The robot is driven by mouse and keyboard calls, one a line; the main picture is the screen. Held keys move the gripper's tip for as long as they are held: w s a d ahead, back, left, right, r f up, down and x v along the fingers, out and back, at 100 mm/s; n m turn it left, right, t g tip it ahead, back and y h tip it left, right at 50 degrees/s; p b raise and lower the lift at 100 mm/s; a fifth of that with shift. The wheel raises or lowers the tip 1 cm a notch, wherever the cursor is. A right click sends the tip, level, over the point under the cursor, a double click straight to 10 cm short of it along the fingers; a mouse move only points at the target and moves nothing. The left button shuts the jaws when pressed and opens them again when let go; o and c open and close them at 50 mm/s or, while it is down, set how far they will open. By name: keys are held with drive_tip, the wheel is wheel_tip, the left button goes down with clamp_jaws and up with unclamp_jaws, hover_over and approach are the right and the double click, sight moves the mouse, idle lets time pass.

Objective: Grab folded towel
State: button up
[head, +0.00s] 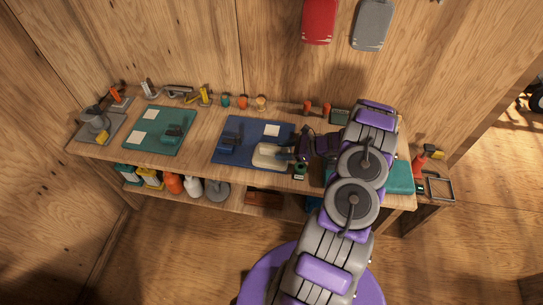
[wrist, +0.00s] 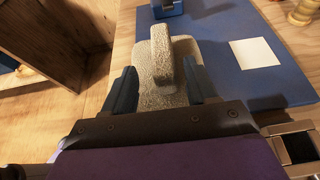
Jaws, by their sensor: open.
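The folded towel (head: 268,158) is a beige, rough-textured piece at the front edge of the blue mat (head: 228,153) on the workbench. In the wrist view the towel (wrist: 150,66) has a raised narrow fold standing up along its middle. My gripper (head: 287,152) reaches in from the right at the towel's right end. In the wrist view my gripper (wrist: 158,70) is open, with one dark finger on each side of the towel. I cannot tell whether the fingers touch it. The towel's near end is hidden behind the gripper body.
A blue box-like item (head: 228,145) and a white card (head: 271,130) lie on the blue mat. A green mat (head: 150,140) is farther left. Small jars (head: 243,102) line the back. A dark green jar (head: 299,171) stands close by my gripper.

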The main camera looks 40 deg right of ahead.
sight(271, 150)
drive_tip(key=shift+w+a, duration=0.25)
drive_tip(key=shift+a, duration=0.2)
drive_tip(key=w, duration=0.1)
drive_tip(key=w+f, duration=0.1)
drive_tip(key=w+b, duration=0.1)
drive_tip(key=shift+a+f, duration=0.35)
drive_tip(key=shift+w+a+f, duration=0.1)
drive_tip(key=shift+w+a, duration=0.3)
drive_tip(key=shift+a, duration=0.5)
drive_tip(key=shift+d, duration=0.4)
drive_tip(key=c, duration=0.6)
drive_tip(key=shift+a, duration=0.2)
clamp_jaws()
